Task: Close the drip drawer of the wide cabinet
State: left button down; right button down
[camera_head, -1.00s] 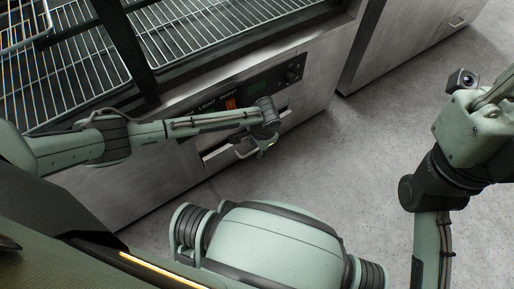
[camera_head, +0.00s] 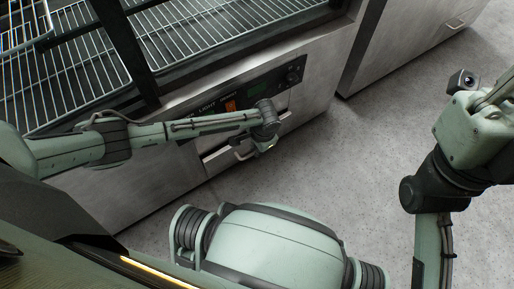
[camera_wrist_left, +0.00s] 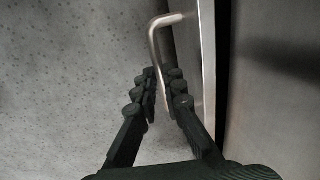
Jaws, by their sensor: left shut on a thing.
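The wide cabinet (camera_head: 150,180) is a brushed-metal unit with wire shelves on top. Its drip drawer (camera_head: 222,161) is low on the front, under the control panel, and stands out a little. My left gripper (camera_head: 266,146) is at the drawer's bar handle (camera_head: 243,154). In the left wrist view the dark fingers of my left gripper (camera_wrist_left: 162,75) are on either side of the bent metal handle (camera_wrist_left: 155,38), shut on it. The drawer front (camera_wrist_left: 207,60) is beside them, with a dark gap to the cabinet face (camera_wrist_left: 275,90). My right gripper is not in view.
A control panel (camera_head: 250,92) with an orange switch and a knob is above the drawer. Another metal cabinet (camera_head: 400,45) stands at the upper right. The grey speckled floor (camera_head: 330,170) in front is clear. My right arm is at the right edge.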

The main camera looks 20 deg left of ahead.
pick_arm(q)
jog(key=shift+w+a+p, duration=0.45)
jog(key=shift+w+a, duration=0.5)
jog(key=shift+a, duration=0.3)
jog(key=c, duration=1.6)
grip_release()
notch_tip(320, 180, up, 7)
jog(key=d, duration=0.1)
jog(key=shift+s+r, duration=0.2)
jog(key=shift+s, duration=0.25)
jog(key=shift+d, duration=0.15)
